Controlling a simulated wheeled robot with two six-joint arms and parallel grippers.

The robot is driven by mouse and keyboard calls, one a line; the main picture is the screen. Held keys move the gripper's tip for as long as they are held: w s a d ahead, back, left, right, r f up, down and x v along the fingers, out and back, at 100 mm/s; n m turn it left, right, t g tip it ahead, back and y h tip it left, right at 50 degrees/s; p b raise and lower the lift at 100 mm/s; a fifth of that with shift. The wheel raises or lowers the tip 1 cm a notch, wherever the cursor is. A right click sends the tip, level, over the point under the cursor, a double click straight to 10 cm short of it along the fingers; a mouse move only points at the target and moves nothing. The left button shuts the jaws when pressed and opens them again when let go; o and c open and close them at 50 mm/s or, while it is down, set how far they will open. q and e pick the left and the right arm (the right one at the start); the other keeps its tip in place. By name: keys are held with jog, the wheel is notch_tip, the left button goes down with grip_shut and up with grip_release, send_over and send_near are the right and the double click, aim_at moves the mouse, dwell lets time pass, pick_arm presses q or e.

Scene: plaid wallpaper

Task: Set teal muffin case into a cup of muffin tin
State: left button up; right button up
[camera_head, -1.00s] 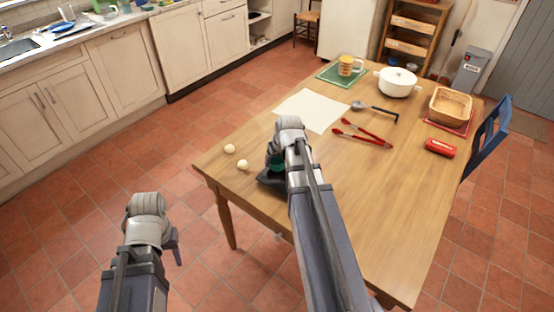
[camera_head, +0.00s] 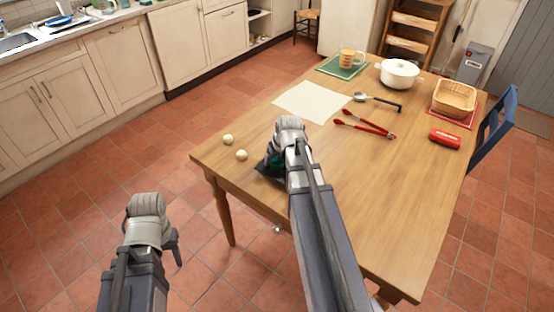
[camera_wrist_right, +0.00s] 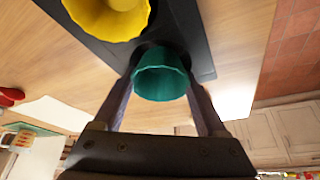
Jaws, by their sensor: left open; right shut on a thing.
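The teal muffin case (camera_wrist_right: 160,76) sits between the two fingers of my right gripper (camera_wrist_right: 160,92), which is shut on it. In the head view, the arm mostly hides the case. The dark muffin tin (camera_head: 266,171) lies at the table's near left edge, partly hidden under my right gripper (camera_head: 277,158). The tin also shows in the right wrist view (camera_wrist_right: 190,28), right by the teal case. I cannot tell whether the case's base is inside a cup. A yellow muffin case (camera_wrist_right: 108,18) is at the tin. My left gripper (camera_head: 168,246) is open and empty, over the floor left of the table.
Two pale balls (camera_head: 241,155) lie left of the tin. Beyond are a paper sheet (camera_head: 312,100), a ladle (camera_head: 375,100), red tongs (camera_head: 362,125), a mug (camera_head: 350,58), a white pot (camera_head: 399,73), a basket (camera_head: 454,98) and a red case (camera_head: 445,138). The table's right front (camera_head: 390,220) is clear.

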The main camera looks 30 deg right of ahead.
jog(key=shift+s+a+f, duration=0.1)
jog(key=shift+s+f, duration=0.15)
jog(key=o, duration=1.4)
jog(key=shift+s+r+p, duration=0.15)
jog(key=shift+r+p, duration=0.5)
jog(key=shift+p, duration=0.2)
jog(key=p+v, duration=0.6)
jog(key=shift+r, duration=0.45)
